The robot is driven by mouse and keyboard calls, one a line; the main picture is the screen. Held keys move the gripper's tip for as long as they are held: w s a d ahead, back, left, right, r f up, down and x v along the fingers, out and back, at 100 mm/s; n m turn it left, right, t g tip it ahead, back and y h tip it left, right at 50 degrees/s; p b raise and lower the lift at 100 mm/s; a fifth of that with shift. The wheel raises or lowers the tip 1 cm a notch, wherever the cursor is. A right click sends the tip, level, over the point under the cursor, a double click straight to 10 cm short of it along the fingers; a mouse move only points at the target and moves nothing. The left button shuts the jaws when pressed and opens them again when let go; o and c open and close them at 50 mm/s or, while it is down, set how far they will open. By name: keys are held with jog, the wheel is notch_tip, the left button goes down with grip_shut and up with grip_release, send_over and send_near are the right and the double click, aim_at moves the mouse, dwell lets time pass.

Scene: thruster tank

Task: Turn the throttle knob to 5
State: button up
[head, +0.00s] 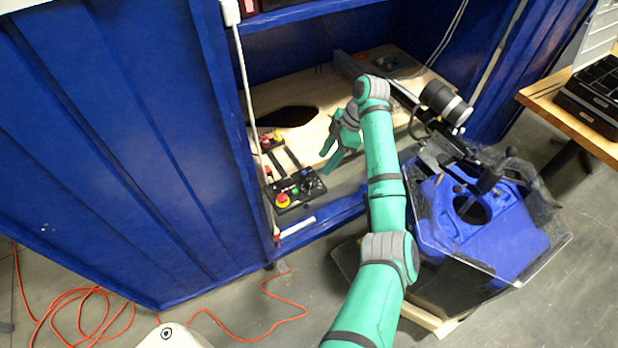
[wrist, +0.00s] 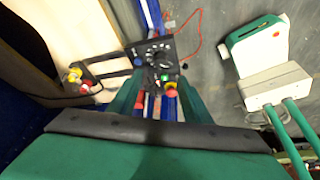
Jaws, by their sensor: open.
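The throttle knob (wrist: 157,58) appears as a dark round dial with white marks around it, on a black control panel (wrist: 139,48) in the wrist view. Its pointer setting is too small to read. In the head view the panel (head: 300,204) sits at the cabinet's front edge, with the dark knob (head: 313,186) at its right side. My green gripper (head: 325,163) is open and empty, above and behind the panel. In the wrist view my gripper's fingers (wrist: 155,100) point toward the panel, with the knob beyond and between them, apart from both.
Red and yellow buttons (head: 283,200) stand on the panel near the knob. A second button box (head: 271,139) lies farther back, joined by black bars. The blue cabinet wall (head: 130,150) stands left. A blue machine under a clear cover (head: 470,225) stands right of my arm.

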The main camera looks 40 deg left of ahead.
aim_at(312, 181)
jog(key=x, duration=1)
jog(key=shift+s+f, duration=0.1)
jog(key=shift+f, duration=0.2)
jog(key=c, duration=1)
